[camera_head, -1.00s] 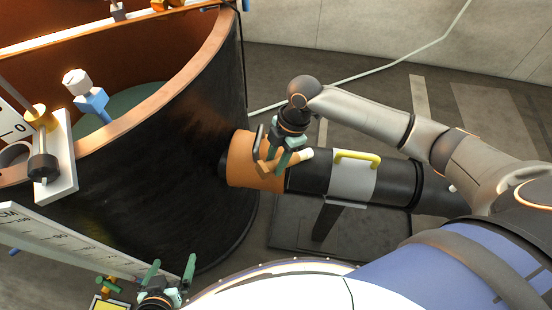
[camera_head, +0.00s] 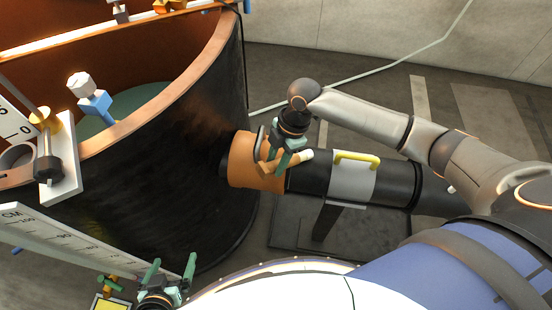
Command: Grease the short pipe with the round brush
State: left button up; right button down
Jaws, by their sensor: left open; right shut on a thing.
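The orange short pipe (camera_head: 243,163) sticks out of the dark side of the round tank and meets a black pipe on its right. My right gripper (camera_head: 281,160) is over the joint between the orange and black parts, fingers downward. It is shut on a small tool, seemingly the round brush, with a pale rounded end (camera_head: 305,155) pointing right. Its bristles cannot be made out, and the fingers hide part of it. Whether it touches the pipe is unclear. My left gripper (camera_head: 172,270) is open and empty at the bottom, below the tank.
The tank (camera_head: 150,190) with its copper rim fills the left. A scale board (camera_head: 60,245) runs along its front. The black pipe (camera_head: 310,172) carries a grey sleeve with a yellow handle (camera_head: 357,157). A yellow-framed item (camera_head: 108,302) lies beside my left gripper.

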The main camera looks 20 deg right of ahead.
dwell(0.4)
jog(key=shift+r+p, duration=1.5)
jog(key=shift+p, duration=0.3)
jog(key=shift+r, duration=2.45)
